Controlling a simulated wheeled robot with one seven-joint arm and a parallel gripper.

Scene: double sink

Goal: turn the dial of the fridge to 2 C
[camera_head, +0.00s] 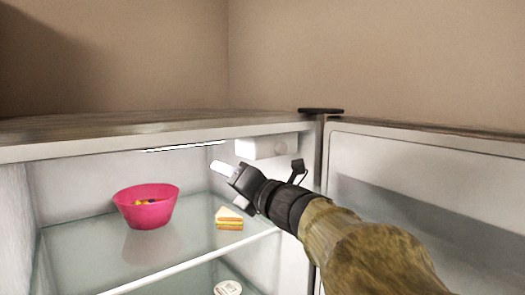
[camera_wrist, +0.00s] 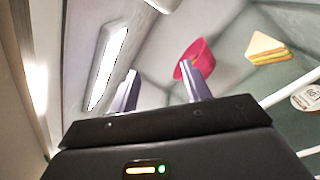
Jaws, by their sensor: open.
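The fridge (camera_head: 120,137) stands open, with its door swung out at the right. A white control box (camera_head: 265,148) is fixed under its ceiling at the right; a faint round shape on it may be the dial, but no markings are readable. My gripper (camera_head: 222,168) is inside the fridge, just left of and below the box in the picture, apart from it. In the wrist view my gripper (camera_wrist: 162,84) has its two fingers spread with nothing between them. Part of a white fitting shows at the top edge there; I cannot tell whether it is the dial.
A pink bowl (camera_head: 146,207) with food stands on the glass shelf (camera_head: 80,255). A sandwich (camera_head: 229,218) lies to its right, below my gripper. A round-lidded container (camera_head: 228,288) sits lower down. A bright light strip (camera_head: 184,146) runs along the ceiling. The open door (camera_head: 430,190) bounds the right side.

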